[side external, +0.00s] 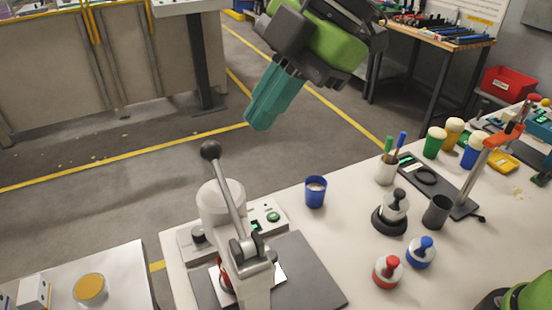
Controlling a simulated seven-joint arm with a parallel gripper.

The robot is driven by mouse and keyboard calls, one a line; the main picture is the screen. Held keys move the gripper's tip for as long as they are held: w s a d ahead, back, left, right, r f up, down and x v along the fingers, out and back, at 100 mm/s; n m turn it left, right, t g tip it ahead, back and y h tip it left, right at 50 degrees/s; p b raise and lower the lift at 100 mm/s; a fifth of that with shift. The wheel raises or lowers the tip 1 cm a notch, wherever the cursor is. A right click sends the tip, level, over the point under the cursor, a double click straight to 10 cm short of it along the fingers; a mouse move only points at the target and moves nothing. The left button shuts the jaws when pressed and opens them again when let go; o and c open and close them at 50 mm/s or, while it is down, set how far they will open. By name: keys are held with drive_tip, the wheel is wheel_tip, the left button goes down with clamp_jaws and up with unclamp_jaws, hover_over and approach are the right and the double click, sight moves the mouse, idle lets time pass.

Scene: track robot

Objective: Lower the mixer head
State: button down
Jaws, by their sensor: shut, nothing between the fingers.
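My gripper (262,118) has teal fingers, shut and empty. It hangs tilted in the air above and to the right of the bench machine, with a clear gap. The machine (238,222) has a white cylindrical body, a metal lever (226,185) raised up to a black ball knob (210,150), and a base with a green button (273,216). A dark plate (310,275) lies at its front right. No part is clearly recognisable as a mixer head. The lever and a metal column hide part of the machine's middle, where something red shows.
A blue cup (315,191), a black-knobbed weight (394,208), and red (387,270) and blue (420,251) knobbed pieces stand on the white table (350,240). An orange-clamped stand (490,140) rises at right. Air around my gripper is free.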

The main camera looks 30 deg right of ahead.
sight(218, 157)
drive_tip(key=a+f, duration=0.1)
drive_tip(key=w+a+f, duration=0.1)
drive_tip(key=w+f, duration=0.1)
drive_tip(key=f, duration=0.1)
drive_tip(key=shift+w+a, duration=0.25)
drive_tip(key=shift+a, duration=0.15)
drive_tip(key=shift+w+a+f, duration=0.2)
drive_tip(key=shift+w+a, duration=0.05)
drive_tip(key=shift+w, duration=0.1)
drive_tip(key=shift+w+f+m+g, duration=0.2)
drive_tip(key=shift+w+f+g, duration=0.45)
drive_tip(key=shift+f, duration=0.25)
drive_tip(key=shift+w+f+m+g, duration=0.2)
drive_tip(key=shift+w+f+g, duration=0.4)
drive_tip(key=shift+f, duration=0.35)
drive_tip(key=shift+w+f+m+g, duration=0.2)
drive_tip(key=shift+w+f+g, duration=0.45)
drive_tip(key=shift+f, duration=0.25)
drive_tip(key=shift+s, duration=0.1)
